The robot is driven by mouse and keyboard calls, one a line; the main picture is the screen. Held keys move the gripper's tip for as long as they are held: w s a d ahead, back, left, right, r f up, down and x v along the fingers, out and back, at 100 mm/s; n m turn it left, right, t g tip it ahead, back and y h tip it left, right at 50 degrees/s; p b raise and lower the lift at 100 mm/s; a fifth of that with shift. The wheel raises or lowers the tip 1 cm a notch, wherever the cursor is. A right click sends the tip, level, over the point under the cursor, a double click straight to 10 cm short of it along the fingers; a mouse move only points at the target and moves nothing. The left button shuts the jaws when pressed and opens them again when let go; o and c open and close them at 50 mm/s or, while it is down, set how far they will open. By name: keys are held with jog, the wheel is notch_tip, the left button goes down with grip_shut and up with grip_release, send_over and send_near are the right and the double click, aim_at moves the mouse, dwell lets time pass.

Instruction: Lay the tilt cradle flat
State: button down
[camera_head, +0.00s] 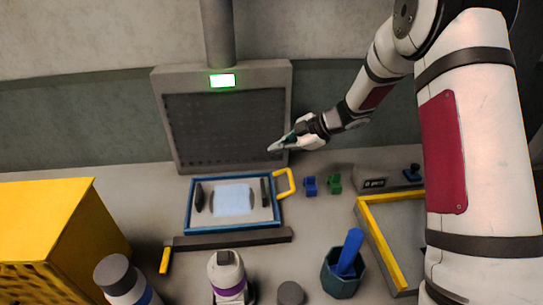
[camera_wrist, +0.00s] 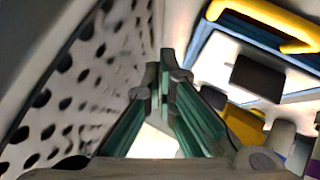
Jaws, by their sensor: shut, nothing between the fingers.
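The cradle appears to be the blue-rimmed frame (camera_head: 188,205) with a yellow handle (camera_head: 285,184) at its right side. It holds a pale blue sheet (camera_head: 233,200) between dark pads; I cannot tell its exact tilt. The frame (camera_wrist: 205,40) and yellow handle (camera_wrist: 265,22) also show at the upper right of the wrist view. My gripper (camera_head: 272,149) is shut and empty, above the frame's back right corner and in front of the dark perforated panel (camera_head: 222,125). In the wrist view its fingertips (camera_wrist: 166,62) meet, apart from the handle.
The perforated panel stands upright behind the frame, under a lit green display (camera_head: 222,80), close to my gripper. A dark bar (camera_head: 230,240) lies in front. A yellow box (camera_head: 40,220) is left, a yellow-edged tray (camera_head: 385,250) right. Small blue (camera_head: 310,186) and green (camera_head: 334,184) pieces sit beside the handle.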

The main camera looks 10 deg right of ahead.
notch_tip(320, 180, up, 5)
jog(key=s+d+m+g+b, duration=0.1)
jog(key=d+m+g+b, duration=0.1)
jog(key=g+b, duration=0.15)
jog(key=shift+g, duration=0.25)
jog(key=x, duration=0.9)
jog(key=shift+a+f, duration=0.15)
jog(key=shift+a, duration=0.05)
notch_tip(320, 180, down, 3)
jog(key=shift+w+f+p, duration=0.1)
jog(key=shift+w+p, duration=0.05)
jog(key=shift+p, duration=0.15)
jog(key=shift+a+f, duration=0.1)
jog(key=shift+f, duration=0.35)
jog(key=shift+w+f+b, duration=0.2)
jog(key=shift+f+b, duration=0.1)
jog(key=shift+f, duration=0.3)
jog(key=shift+w+f+b, duration=0.2)
jog(key=shift+f+b, duration=0.05)
jog(key=shift+f, duration=0.35)
